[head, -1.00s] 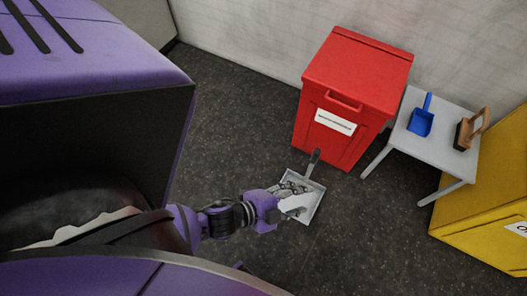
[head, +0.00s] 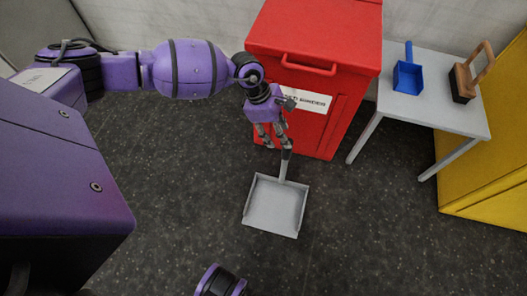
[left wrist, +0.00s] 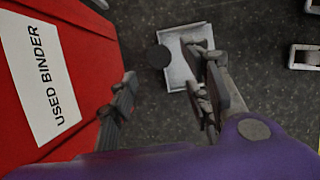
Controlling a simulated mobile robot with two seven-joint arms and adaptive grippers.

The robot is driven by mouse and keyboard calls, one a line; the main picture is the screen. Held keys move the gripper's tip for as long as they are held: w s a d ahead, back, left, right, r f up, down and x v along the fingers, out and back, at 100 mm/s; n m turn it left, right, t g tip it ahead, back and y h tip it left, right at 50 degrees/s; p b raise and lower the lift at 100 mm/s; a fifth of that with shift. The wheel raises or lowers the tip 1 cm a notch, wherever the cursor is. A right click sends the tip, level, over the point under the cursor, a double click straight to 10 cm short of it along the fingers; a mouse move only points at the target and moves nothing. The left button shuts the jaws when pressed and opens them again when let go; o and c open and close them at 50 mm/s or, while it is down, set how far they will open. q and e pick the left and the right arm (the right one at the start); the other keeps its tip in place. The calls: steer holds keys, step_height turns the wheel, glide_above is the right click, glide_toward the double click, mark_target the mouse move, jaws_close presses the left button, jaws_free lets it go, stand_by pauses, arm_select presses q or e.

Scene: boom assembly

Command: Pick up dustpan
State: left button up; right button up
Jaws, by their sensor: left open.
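A grey dustpan (head: 272,208) lies on the dark floor in front of the red bin, its dark-tipped handle (head: 286,158) pointing up towards the bin. My left gripper (head: 276,146) is open, with its fingers right by the handle's end; whether they touch it I cannot tell. In the left wrist view the pan (left wrist: 178,72) and the round dark handle end (left wrist: 158,57) show between the spread fingers of the gripper (left wrist: 165,75). The right finger covers part of the pan. A smaller blue dustpan (head: 407,77) lies on the side table. My right gripper is not seen.
The red bin (head: 315,40) stands close behind my left gripper; its label reads "USED BINDER" in the left wrist view (left wrist: 45,75). A grey table (head: 440,108) with a brush (head: 462,84) and a yellow bin (head: 490,160) stand right. Floor around the pan is clear.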

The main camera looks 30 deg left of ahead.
arm_select(q)
steer(key=b+x, duration=0.2)
steer(key=x, duration=0.5)
steer(key=shift+w+d+b, duration=0.2)
steer(key=shift+d+b, duration=0.05)
steer(key=shift+b, duration=0.1)
steer(key=shift+r, duration=0.15)
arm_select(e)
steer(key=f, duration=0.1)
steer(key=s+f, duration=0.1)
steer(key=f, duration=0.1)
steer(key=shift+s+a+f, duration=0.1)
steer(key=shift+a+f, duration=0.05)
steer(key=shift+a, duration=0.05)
arm_select(q)
jaws_close()
steer(key=shift+w+r, duration=0.1)
steer(key=shift+w, duration=0.05)
